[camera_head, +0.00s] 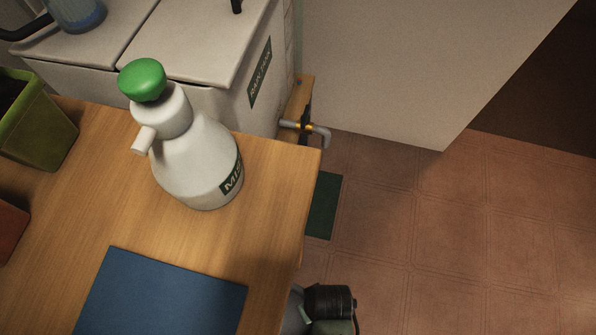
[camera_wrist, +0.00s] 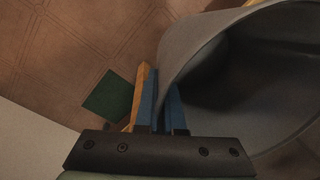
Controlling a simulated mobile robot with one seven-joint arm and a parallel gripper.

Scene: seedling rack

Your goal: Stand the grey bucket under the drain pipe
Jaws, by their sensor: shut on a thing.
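The grey bucket (camera_wrist: 265,65) fills the right of the wrist view, its open mouth seen at an angle. My gripper (camera_wrist: 162,100) is shut on the bucket's wall at the rim, one blue finger on each side. The bucket is not visible in the head view; only part of my arm shows at the bottom there. The drain pipe (camera_head: 320,133) is a grey bent spout sticking out to the right past the bench's far right corner, with its end turned down. A dark green mat (camera_head: 325,205) lies on the floor; it also shows in the wrist view (camera_wrist: 108,95).
The wooden bench (camera_head: 270,215) holds a white spray bottle (camera_head: 195,160) with a green top, a blue mat (camera_head: 160,295) and a green pot (camera_head: 35,120). A pale labelled tank (camera_head: 190,40) stands behind. A pale wall or panel (camera_head: 400,60) borders open tiled floor (camera_head: 460,230) at right.

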